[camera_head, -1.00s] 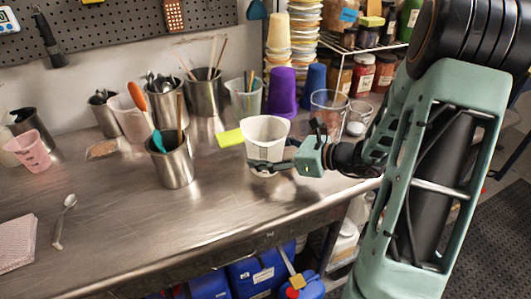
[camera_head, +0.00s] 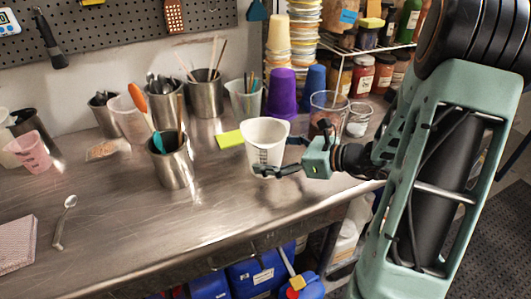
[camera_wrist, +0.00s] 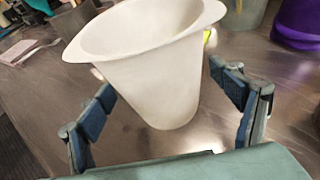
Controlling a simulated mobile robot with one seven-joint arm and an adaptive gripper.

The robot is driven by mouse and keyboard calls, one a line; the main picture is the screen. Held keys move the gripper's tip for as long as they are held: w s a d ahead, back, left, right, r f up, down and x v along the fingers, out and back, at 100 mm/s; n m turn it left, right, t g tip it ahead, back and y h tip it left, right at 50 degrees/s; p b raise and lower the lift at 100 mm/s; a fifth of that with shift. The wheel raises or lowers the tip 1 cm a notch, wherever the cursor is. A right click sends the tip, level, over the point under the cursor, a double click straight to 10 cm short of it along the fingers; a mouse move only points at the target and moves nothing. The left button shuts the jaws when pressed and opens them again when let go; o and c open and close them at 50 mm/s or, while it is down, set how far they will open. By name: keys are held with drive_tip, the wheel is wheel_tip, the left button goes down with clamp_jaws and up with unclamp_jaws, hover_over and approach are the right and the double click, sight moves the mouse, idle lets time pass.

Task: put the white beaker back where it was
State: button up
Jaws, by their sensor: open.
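The white beaker (camera_head: 266,136) stands upright on the metal table near its front right part. It has dark graduation marks and a pouring lip. My gripper (camera_head: 279,156) is level with the beaker's lower half, coming from the right, with its fingers apart. In the wrist view the beaker (camera_wrist: 155,75) fills the middle, partly between the open fingertips (camera_wrist: 161,84). A gap shows between the beaker and each finger there, so the gripper does not hold it.
A yellow-green note (camera_head: 229,139) lies just left of the beaker. A clear glass beaker (camera_head: 327,110) and purple cups (camera_head: 281,94) stand behind. A metal cup with utensils (camera_head: 171,166) stands to the left. The table's front middle is clear.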

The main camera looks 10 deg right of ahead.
drive_tip(key=v, duration=1)
drive_tip(key=shift+p, duration=0.3)
